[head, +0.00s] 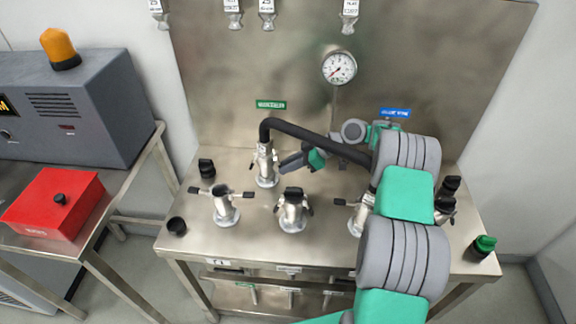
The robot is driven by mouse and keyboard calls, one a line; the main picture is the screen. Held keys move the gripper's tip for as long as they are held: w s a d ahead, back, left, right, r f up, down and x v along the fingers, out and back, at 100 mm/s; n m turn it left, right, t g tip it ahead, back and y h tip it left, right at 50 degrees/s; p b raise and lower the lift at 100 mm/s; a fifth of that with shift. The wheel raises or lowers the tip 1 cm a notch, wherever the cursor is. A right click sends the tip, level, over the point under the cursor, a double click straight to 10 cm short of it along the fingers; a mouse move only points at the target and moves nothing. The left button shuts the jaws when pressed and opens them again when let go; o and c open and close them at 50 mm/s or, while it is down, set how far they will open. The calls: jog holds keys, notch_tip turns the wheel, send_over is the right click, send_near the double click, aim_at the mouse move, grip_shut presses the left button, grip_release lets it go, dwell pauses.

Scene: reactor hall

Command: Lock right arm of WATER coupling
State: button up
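A steel coupling (266,165) stands at the back of the bench, under a green label (270,104) whose text is too small to read surely. A black hose (318,139) is seated on its top and runs right, behind my arm. A lever at its left side hangs down along the body. Its right arm is close to my gripper and hard to make out. My gripper (286,165) reaches in from the right, just beside the coupling's right side. Its fingertips are small and overlap the coupling in view, so I cannot tell their opening or any contact.
Couplings with levers stand in front: front left (225,207) with levers spread, middle (292,211) capped with levers down, and another (357,212) partly behind my arm. A gauge (339,67) is on the back panel.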

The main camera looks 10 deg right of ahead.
jog(key=o, duration=0.5)
jog(key=shift+c, duration=0.2)
jog(key=v, duration=0.7)
jog(key=shift+d+r+b, duration=0.2)
jog(key=shift+d+b, duration=0.15)
jog(key=shift+b, duration=0.1)
jog(key=shift+s, duration=0.1)
